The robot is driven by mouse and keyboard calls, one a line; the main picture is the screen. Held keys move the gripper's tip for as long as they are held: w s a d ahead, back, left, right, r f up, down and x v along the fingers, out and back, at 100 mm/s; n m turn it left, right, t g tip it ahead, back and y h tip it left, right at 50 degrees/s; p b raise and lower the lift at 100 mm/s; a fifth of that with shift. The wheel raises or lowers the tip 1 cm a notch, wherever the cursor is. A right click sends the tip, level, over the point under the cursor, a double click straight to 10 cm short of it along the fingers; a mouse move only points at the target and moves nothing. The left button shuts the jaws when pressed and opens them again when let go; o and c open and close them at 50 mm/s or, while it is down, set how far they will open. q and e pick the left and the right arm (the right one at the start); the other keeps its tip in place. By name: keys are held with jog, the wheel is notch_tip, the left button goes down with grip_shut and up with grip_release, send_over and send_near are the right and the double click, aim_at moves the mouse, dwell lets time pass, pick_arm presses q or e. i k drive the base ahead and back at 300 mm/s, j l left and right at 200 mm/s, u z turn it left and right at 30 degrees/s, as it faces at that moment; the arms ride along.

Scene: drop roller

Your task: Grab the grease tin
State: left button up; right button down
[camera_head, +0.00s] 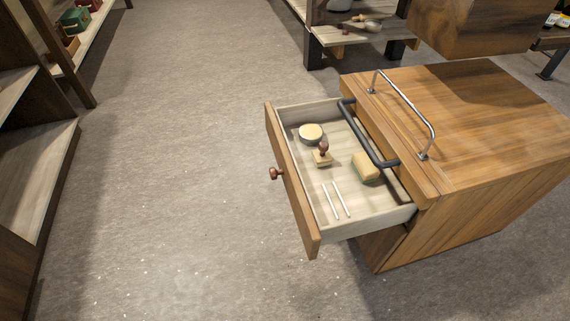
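A small round tin with a pale top (311,132), which looks like the grease tin, lies flat in the open drawer (372,215) near its far left corner. A small wooden stamp with a dark red knob (322,154) stands close beside it, on the near side. Nothing covers the tin from above. Neither of my grippers shows in the head view.
The drawer also holds a yellowish block (366,167) and two thin white sticks (337,200). A dark bar (362,133) crosses above the drawer's right part. A wooden cabinet (490,120) with a metal rail (408,107) stands right. Floor (170,190) is clear left.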

aim_at(310, 134)
jog(key=k+l+u, duration=0.15)
jog(key=l+u, duration=0.15)
jog(key=u, duration=0.2)
jog(key=k+l+u, duration=0.2)
jog(key=u, duration=0.3)
jog(key=l, duration=0.1)
